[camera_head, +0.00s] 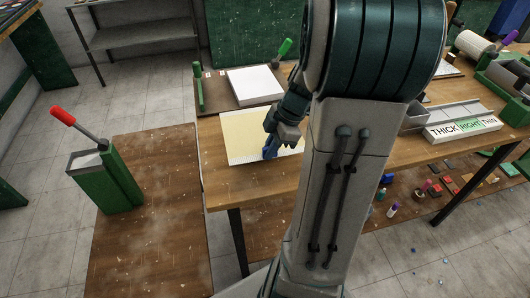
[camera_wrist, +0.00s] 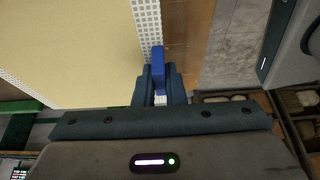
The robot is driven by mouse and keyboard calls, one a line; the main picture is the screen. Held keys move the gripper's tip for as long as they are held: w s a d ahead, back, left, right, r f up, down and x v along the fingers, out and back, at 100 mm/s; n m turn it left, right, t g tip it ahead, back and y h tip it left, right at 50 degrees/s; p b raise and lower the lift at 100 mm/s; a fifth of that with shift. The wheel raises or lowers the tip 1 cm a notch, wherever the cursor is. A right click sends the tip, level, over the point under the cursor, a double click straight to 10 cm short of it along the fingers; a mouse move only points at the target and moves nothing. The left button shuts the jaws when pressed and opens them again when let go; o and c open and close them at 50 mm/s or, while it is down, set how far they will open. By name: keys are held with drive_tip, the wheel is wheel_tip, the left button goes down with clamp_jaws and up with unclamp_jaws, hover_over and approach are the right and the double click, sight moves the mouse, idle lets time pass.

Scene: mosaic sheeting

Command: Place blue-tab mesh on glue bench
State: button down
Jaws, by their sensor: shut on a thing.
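The mesh sheet (camera_head: 245,133) is pale yellow with a white gridded edge. It is at the left end of the wooden table (camera_head: 300,180); I cannot tell whether it rests on the top or hangs just above it. In the wrist view the sheet (camera_wrist: 75,45) fills the upper left. My gripper (camera_head: 270,150) is at the sheet's near right edge, shut on the blue tab (camera_wrist: 158,62). My arm hides part of the sheet's right side. A low brown bench (camera_head: 150,235) stands at the left; no label shows which surface is the glue bench.
A green box (camera_head: 105,185) with a red-handled tool stands on the low bench, whose front is bare. Trays and a THICK/RIGHT/THIN sign (camera_head: 463,130) are at right.

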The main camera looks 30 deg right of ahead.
sight(270, 172)
drive_tip(key=shift+a+f, duration=0.1)
drive_tip(key=shift+f, duration=3.05)
drive_tip(key=shift+f, duration=0.2)
drive_tip(key=c, duration=1.5)
unclamp_jaws()
drive_tip(key=shift+r, duration=0.1)
drive_tip(key=shift+r, duration=0.1)
